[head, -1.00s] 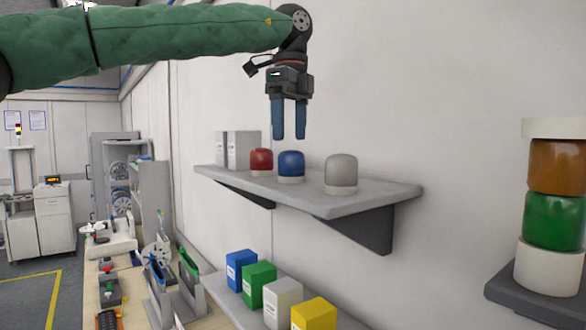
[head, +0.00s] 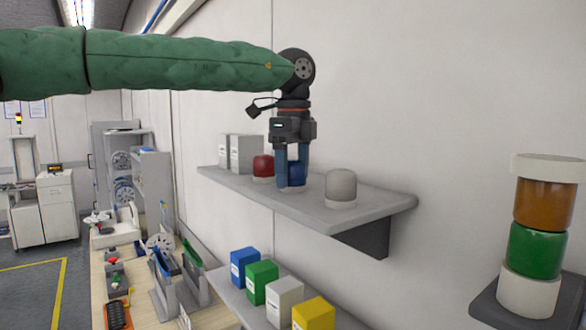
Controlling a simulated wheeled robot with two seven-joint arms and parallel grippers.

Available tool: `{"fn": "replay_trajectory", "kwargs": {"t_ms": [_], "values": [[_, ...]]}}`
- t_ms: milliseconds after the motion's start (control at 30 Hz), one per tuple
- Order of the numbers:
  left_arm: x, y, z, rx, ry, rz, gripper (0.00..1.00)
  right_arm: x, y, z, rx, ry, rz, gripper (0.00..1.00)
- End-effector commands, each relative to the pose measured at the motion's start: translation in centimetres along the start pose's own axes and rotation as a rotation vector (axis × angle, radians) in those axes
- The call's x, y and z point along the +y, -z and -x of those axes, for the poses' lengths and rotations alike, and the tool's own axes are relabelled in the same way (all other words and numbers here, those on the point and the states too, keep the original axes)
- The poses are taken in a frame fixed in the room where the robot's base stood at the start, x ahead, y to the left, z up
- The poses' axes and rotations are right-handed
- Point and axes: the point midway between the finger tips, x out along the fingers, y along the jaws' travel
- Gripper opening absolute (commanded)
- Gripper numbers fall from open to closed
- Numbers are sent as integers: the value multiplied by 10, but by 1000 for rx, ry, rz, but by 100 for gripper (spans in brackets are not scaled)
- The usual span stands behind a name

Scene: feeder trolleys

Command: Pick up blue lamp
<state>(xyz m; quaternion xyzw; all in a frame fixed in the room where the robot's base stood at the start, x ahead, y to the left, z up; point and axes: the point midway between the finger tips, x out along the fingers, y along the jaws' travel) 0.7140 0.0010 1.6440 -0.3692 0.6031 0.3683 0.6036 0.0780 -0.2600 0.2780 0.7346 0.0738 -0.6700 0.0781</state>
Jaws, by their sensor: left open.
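The blue lamp (head: 297,174) stands upright on the grey wall shelf (head: 370,199), between a red lamp (head: 263,167) and a light grey lamp (head: 341,186). My left gripper (head: 291,180) points straight down over the blue lamp with its blue fingers open. The fingers reach down around the lamp's height and partly hide it. I cannot tell whether they touch it. The lamp's pale base shows just below the fingers. My right gripper is not in view.
Grey boxes (head: 246,153) stand at the shelf's far end. A stack of orange and green lamps (head: 537,248) stands on a bracket at right. Blue, green, white and yellow boxes (head: 313,314) line a lower shelf. The wall is close behind.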

Motion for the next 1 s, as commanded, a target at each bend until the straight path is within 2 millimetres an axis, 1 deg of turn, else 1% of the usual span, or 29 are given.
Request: {"fn": "replay_trajectory", "kwargs": {"t_ms": [233, 267, 400, 500, 767, 867, 1000], "values": [[0, 0, -2, 0, -1, 0, 74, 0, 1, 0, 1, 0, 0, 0], [0, 0, -2, 0, -1, 0, 70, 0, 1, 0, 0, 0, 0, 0], [0, 0, -2, 0, -1, 0, 43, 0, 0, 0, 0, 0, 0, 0], [0, 0, -2, 0, -1, 0, 25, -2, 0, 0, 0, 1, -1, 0], [0, 0, -2, 0, -1, 0, 25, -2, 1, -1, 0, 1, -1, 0], [0, 0, 0, 0, 0, 0, 25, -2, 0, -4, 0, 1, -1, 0], [0, 0, 7, 0, 0, 1, 25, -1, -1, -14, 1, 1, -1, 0]]}}
